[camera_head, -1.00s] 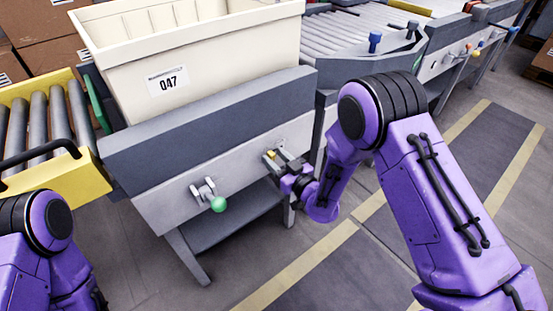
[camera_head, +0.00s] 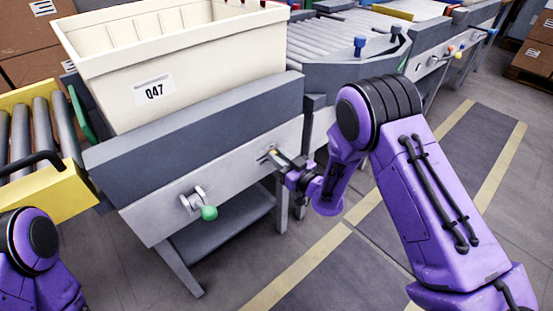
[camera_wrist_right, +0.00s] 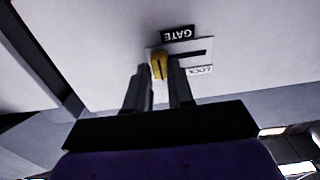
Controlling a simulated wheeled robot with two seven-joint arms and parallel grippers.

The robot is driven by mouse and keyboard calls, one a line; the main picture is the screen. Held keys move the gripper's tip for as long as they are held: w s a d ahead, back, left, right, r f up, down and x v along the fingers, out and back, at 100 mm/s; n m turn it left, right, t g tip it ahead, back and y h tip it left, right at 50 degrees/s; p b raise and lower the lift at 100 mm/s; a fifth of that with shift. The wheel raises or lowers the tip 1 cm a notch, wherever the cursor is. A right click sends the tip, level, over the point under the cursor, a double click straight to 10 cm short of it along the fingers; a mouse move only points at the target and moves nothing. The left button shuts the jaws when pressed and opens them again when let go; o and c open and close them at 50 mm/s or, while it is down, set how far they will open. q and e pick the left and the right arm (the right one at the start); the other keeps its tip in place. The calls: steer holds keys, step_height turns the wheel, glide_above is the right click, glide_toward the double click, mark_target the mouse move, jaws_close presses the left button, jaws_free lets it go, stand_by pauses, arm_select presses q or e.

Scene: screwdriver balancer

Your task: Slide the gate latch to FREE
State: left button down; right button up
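The gate latch is a yellow knob (camera_wrist_right: 159,65) in a slot on a pale plate (camera_wrist_right: 207,52). In the right wrist view it sits at the left end of the slot, away from the LOCK label (camera_wrist_right: 198,70). The GATE label (camera_wrist_right: 178,34) appears upside down; no FREE label is visible. My right gripper (camera_wrist_right: 161,72) has one finger on each side of the knob, close against it, and appears shut on it. In the head view the right gripper (camera_head: 279,157) is at the station's front panel (camera_head: 235,175). My left gripper is out of view.
A green-knobbed lever (camera_head: 209,212) sticks out left of my right gripper. A yellow roller conveyor (camera_head: 60,190) is at the left. Floor is open in front of the station.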

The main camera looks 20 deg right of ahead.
steer(key=o, duration=0.3)
steer(key=shift+d, duration=0.2)
steer(key=v, duration=1)
steer(key=shift+s, duration=0.2)
